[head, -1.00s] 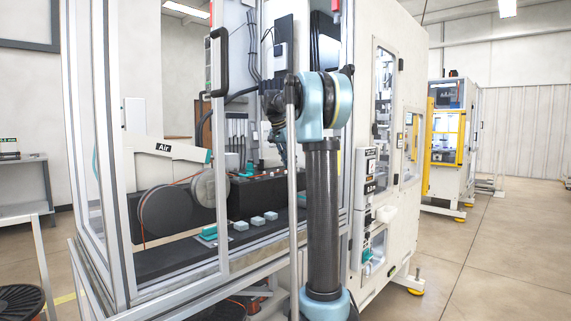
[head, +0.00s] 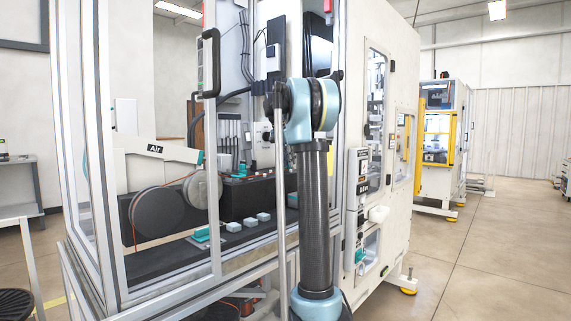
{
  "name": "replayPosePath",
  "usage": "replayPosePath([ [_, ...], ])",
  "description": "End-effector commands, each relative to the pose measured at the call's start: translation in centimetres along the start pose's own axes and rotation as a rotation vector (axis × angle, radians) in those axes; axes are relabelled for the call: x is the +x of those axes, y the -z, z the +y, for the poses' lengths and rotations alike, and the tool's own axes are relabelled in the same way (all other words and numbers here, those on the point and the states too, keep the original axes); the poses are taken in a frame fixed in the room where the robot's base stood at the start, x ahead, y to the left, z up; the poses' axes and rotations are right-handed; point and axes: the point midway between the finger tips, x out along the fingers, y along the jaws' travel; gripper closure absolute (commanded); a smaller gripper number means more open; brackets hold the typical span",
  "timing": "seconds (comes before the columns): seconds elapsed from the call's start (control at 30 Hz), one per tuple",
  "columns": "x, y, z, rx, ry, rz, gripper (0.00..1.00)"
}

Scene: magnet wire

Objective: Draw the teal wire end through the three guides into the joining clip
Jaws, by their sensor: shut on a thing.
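My gripper is hidden in the head view behind my own arm and the cabinet's frame post, so I cannot see its fingers or what they hold. A thin orange wire (head: 178,182) runs at the grey reels (head: 157,213) on the left of the bench. Small teal parts (head: 242,169) sit on the dark raised block (head: 240,200) behind. I cannot tell the teal wire end, the guides or the joining clip apart at this size.
Several pale blocks (head: 249,221) and a teal piece (head: 201,235) stand on the dark bench (head: 160,262). Aluminium posts (head: 213,150) frame the cabinet opening. A white machine wall (head: 395,100) bounds the right. Open floor (head: 490,250) lies further right.

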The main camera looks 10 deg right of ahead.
Motion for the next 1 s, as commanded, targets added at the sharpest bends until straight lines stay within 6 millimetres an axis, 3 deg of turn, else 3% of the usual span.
replayPosePath([
  [1.0,1.6,3.9,0.0,0.000,0.001,0.000,1.00],
])
